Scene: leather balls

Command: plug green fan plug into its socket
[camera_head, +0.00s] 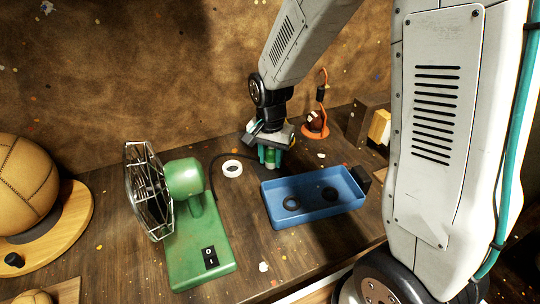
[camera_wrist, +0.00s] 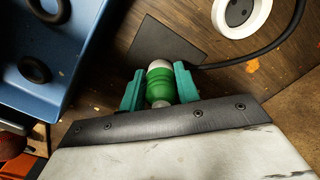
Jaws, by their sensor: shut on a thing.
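The green fan (camera_head: 186,183) stands on the wooden table with its dark cable (camera_head: 215,168) running back behind the socket. My gripper (camera_head: 269,158) is shut on the green plug, above the table behind the blue tray. In the wrist view the teal fingers (camera_wrist: 160,90) grip the green plug (camera_wrist: 159,84) from both sides, and its pale end points away from the palm. The white round socket (camera_head: 232,168) lies left of my gripper, apart from the plug. It also shows in the wrist view (camera_wrist: 259,22), upper right, with a dark centre and part cut off.
A blue tray (camera_head: 277,215) holding dark rings lies close in front of my gripper. An orange lamp-like thing (camera_head: 316,125) and wooden blocks (camera_head: 379,127) stand behind right. A large leather ball (camera_head: 25,180) is far left. A flat dark patch (camera_wrist: 160,48) lies beyond the plug.

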